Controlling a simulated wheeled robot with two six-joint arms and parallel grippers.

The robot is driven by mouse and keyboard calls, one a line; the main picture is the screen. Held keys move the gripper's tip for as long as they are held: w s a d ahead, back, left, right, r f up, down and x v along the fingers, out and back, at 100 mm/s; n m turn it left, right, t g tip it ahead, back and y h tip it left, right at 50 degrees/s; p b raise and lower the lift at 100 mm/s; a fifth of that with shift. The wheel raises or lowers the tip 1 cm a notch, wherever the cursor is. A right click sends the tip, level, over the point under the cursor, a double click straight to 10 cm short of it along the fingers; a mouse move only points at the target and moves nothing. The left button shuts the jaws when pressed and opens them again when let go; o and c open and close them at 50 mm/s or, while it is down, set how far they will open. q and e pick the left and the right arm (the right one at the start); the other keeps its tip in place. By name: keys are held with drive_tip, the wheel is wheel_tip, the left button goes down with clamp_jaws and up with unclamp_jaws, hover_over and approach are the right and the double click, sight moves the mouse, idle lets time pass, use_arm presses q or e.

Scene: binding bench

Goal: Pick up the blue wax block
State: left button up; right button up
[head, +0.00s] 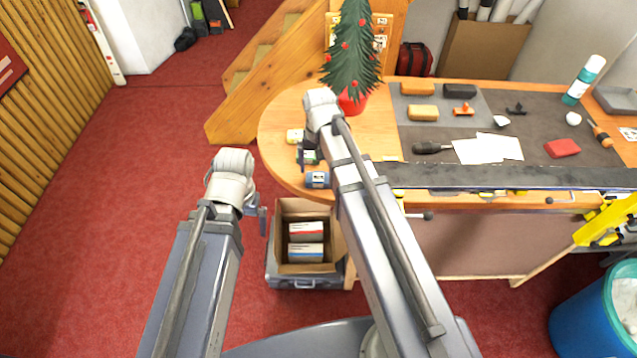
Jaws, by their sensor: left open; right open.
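A small blue block with a pale label (317,180), which looks like the blue wax block, lies at the left rounded end of the wooden table (283,110).
A small decorated tree (352,60) in a red pot stands behind the blocks. A long dark metal bar (500,177) runs along the table's front edge. An open cardboard box (306,268) sits below the table's left end. Red floor is clear at left.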

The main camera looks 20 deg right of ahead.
sight(318, 177)
drive_tip(key=shift+w+f+b, duration=0.15)
drive_tip(key=shift+f+b, duration=1.15)
drive_tip(key=shift+f, duration=0.1)
drive_tip(key=shift+w+f+b, duration=0.1)
drive_tip(key=shift+f+b, duration=1.2)
drive_tip(key=shift+f, duration=0.1)
drive_tip(key=shift+r, duration=0.1)
drive_tip(key=c, duration=1)
